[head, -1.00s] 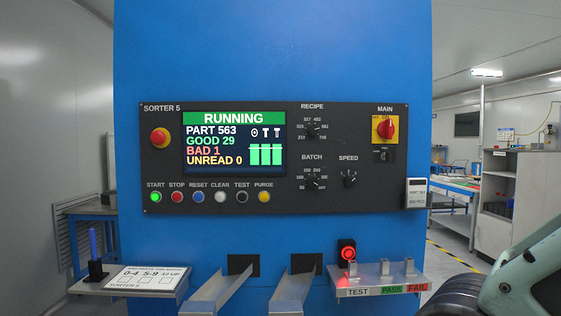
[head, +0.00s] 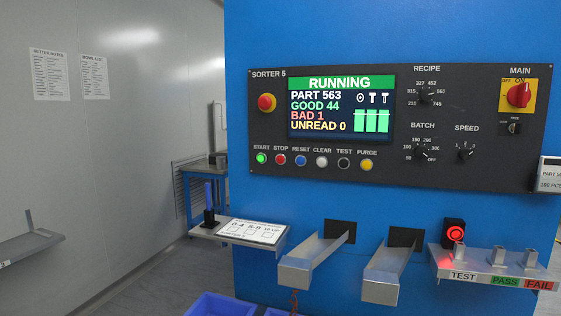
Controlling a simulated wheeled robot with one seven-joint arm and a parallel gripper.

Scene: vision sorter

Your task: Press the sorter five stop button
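The sorter 5 panel (head: 400,172) is a dark plate on the blue cabinet (head: 300,30) in the head view. The red stop button (head: 280,159) sits in the lower row, between the lit green start button (head: 261,158) and the blue reset button (head: 300,160). The screen (head: 341,105) reads RUNNING, PART 563, GOOD 44, BAD 1, UNREAD 0. My gripper is not in view, and nothing covers the stop button.
Two metal chutes (head: 318,262) and a shelf with a red-lit device (head: 454,233) jut out below the panel. A side shelf (head: 195,232) holds a card and a blue pen-like item. Blue bins (head: 222,305) lie at the bottom. A wall shelf (head: 30,248) is at left.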

